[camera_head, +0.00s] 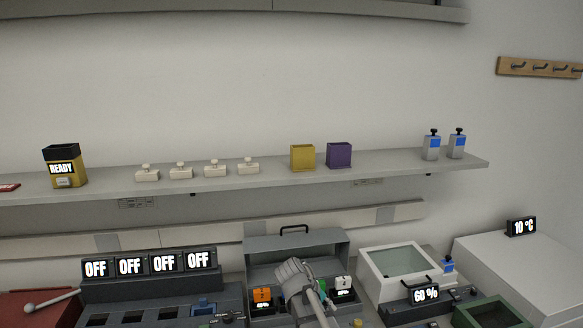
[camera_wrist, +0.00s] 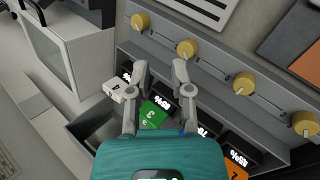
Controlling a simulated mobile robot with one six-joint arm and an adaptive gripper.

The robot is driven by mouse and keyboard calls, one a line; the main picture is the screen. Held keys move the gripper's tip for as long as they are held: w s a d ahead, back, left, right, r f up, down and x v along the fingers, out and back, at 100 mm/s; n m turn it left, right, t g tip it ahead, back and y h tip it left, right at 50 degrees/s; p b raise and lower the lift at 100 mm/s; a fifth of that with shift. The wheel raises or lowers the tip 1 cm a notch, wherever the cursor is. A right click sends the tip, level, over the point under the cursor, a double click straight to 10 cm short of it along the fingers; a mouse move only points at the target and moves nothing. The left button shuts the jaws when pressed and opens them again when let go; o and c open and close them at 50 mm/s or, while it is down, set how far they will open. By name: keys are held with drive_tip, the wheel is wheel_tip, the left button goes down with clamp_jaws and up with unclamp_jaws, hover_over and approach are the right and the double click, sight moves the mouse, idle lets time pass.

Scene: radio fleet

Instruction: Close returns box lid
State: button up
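A grey box (camera_head: 256,275) stands at the bottom middle of the head view, with a raised grey panel and black handle (camera_head: 294,229) at its back. It looks like an open lid, but no label confirms this as the returns box. My gripper (camera_wrist: 160,66) is open and empty in the wrist view, its fingers apart above a grey rack. In the head view, my arm covers part of the box and its contents. I cannot tell whether the fingers touch anything.
Orange (camera_head: 262,294), green (camera_wrist: 152,112) and white (camera_wrist: 117,90) numbered pieces sit near percentage displays. Yellow knobs (camera_wrist: 188,48) line the rack. A white glass-topped box (camera_head: 418,253) stands right; a dark panel with OFF displays (camera_head: 131,266) stands left. A shelf (camera_head: 390,163) runs behind.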

drive_tip(key=s+d+f+m+y, duration=0.1)
drive_tip(key=s+d+m+y, duration=0.2)
drive_tip(key=s, duration=0.3)
drive_tip(key=s+d+f+m+g+y, duration=0.1)
drive_tip(key=s+d+f+m+y, duration=0.1)
drive_tip(key=s, duration=0.4)
drive_tip(key=shift+d+f+m+y, duration=0.2)
drive_tip(key=shift+d+m+y, duration=0.2)
drive_tip(key=shift+d+y, duration=0.5)
